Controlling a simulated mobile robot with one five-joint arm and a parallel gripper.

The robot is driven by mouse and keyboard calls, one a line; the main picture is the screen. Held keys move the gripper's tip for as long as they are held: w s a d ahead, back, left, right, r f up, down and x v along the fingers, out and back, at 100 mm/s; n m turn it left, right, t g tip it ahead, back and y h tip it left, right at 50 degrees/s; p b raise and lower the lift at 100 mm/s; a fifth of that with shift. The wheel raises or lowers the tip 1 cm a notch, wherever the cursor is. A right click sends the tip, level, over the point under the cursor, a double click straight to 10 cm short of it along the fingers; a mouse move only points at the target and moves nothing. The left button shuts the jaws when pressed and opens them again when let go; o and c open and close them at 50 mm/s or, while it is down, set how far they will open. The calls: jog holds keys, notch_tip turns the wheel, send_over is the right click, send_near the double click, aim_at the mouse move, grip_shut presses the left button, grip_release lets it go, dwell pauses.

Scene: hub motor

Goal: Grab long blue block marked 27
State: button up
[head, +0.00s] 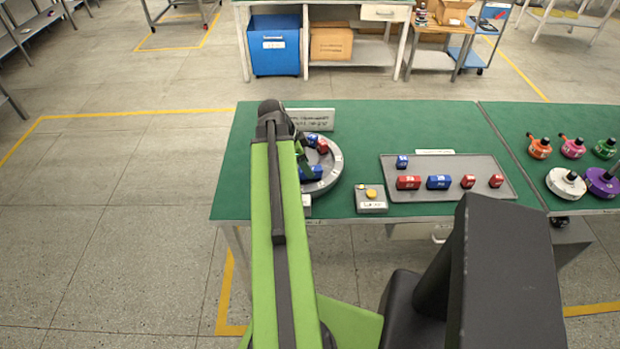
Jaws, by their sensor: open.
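A long blue block (438,182) lies on the grey tray (457,160), between red blocks. Another blue block (313,173) lies on the round grey hub (331,181), partly hidden by my arm. The white marks on both are too small to read, so I cannot tell which is 27. My gripper (302,150) hangs at the far end of my green arm, over the left part of the hub. It is mostly hidden by the arm; no block shows in it.
A small blue block (402,162) and red blocks (408,182) share the tray. A red block (322,146) sits on the hub. A small box with a yellow button (371,199) stands between hub and tray. Coloured round-based items (566,183) stand at right. The green bench's back middle is clear.

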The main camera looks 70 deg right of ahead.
jog(key=b+x, duration=0.1)
jog(key=x, duration=0.2)
jog(key=shift+a, duration=0.1)
jog(key=shift+r, duration=0.2)
grip_shut()
